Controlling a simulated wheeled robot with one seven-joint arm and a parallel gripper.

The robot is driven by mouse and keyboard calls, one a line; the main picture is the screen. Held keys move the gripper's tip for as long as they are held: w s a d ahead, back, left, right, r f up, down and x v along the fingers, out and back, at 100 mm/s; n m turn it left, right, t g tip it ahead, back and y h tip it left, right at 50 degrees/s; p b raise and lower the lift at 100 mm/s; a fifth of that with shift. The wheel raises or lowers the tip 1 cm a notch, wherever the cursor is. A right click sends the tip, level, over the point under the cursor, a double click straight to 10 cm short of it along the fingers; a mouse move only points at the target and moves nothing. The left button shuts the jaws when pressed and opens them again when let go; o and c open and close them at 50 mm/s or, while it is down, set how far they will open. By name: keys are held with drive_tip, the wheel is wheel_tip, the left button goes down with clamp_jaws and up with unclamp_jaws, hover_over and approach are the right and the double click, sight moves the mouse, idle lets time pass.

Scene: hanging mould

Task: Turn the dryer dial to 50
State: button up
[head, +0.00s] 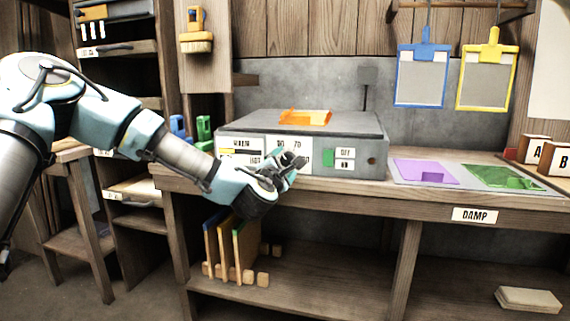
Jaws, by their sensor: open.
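The dryer (350,128) is a grey box on the wooden bench, with an orange sheet (305,117) on its top. Its front carries white label panels, one partly readable with numbers (284,145). My gripper (296,160) is open in front of the middle of the dryer's front, over the number panel. The dial is hidden behind my gripper, so its setting cannot be read. I cannot tell whether the fingers touch the dial. A small green switch (328,156) with a two-line label sits to the right of my gripper.
A mat with purple (426,172) and green (500,177) shapes lies on the bench to the right, above a DAMP label (475,215). Blue (422,78) and yellow (488,77) clipboards hang behind. Upright boards (224,250) stand on the lower shelf.

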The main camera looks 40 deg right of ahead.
drive_tip(key=v, duration=1)
drive_tip(key=shift+a, duration=0.15)
drive_tip(key=shift+f, duration=0.1)
drive_tip(key=w+a+f+m+g+y, duration=0.1)
drive_tip(key=w+a+f+m+y, duration=0.3)
drive_tip(key=a, duration=0.3)
drive_tip(key=w+a+f+m+g+y, duration=0.2)
drive_tip(key=w+a+f+m, duration=0.15)
drive_tip(key=a+f, duration=0.35)
drive_tip(key=w+a+f+m+g+y, duration=0.1)
drive_tip(key=w+a+f+m+y, duration=0.25)
drive_tip(key=a, duration=0.45)
drive_tip(key=s+a+m+g+y, duration=0.1)
drive_tip(key=a+y, duration=0.1)
drive_tip(key=a, duration=0.8)
drive_tip(key=s+a+m+g+y, duration=0.1)
drive_tip(key=s+a+y, duration=0.1)
drive_tip(key=a, duration=0.8)
drive_tip(key=s+a+r+g+y, duration=0.1)
drive_tip(key=s+a+r+g, duration=0.15)
drive_tip(key=s+a, duration=0.4)
wheel_tip(320, 180, up, 21)
drive_tip(key=w+p, duration=0.2)
drive_tip(key=p, duration=1.9)
drive_tip(key=shift+a+m+p, duration=0.3)
drive_tip(key=shift+a+m, duration=0.1)
drive_tip(key=shift+a, duration=0.05)
